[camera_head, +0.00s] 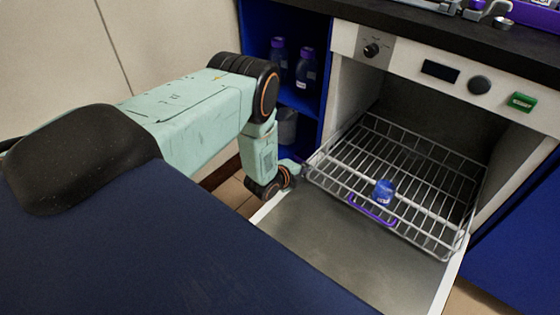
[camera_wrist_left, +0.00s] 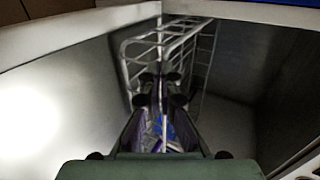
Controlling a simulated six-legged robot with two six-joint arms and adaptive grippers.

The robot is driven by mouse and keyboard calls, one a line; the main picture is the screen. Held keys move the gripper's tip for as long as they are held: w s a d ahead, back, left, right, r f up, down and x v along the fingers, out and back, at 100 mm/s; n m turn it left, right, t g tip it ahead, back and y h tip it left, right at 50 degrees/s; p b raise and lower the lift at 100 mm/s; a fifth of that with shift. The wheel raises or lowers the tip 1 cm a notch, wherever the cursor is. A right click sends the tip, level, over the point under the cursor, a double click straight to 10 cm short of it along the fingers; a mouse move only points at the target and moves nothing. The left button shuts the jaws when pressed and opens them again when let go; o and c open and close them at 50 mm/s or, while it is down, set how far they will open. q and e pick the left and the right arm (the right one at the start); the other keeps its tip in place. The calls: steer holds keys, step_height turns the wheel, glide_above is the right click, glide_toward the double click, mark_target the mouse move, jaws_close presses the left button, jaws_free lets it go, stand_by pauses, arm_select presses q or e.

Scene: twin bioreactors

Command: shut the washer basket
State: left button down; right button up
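The wire washer basket (camera_head: 430,182) is pulled out of the washer, over its lowered door (camera_head: 345,245). A purple handle (camera_head: 372,210) is on the basket's front edge. Contact with the basket is unclear. My right gripper is out of view.
The washer's control panel (camera_head: 440,72) is above its dark opening. A blue shelf (camera_head: 298,98) with purple-capped bottles (camera_head: 305,69) stands left of the washer. A dark countertop (camera_head: 450,30) is above. The door is clear in front of the basket.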

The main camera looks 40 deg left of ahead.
arm_select(q)
steer(key=w, duration=0.4)
steer(key=w+b, duration=0.1)
steer(key=w, duration=0.8)
steer(key=shift+d+r, duration=0.1)
steer(key=shift+d, duration=0.15)
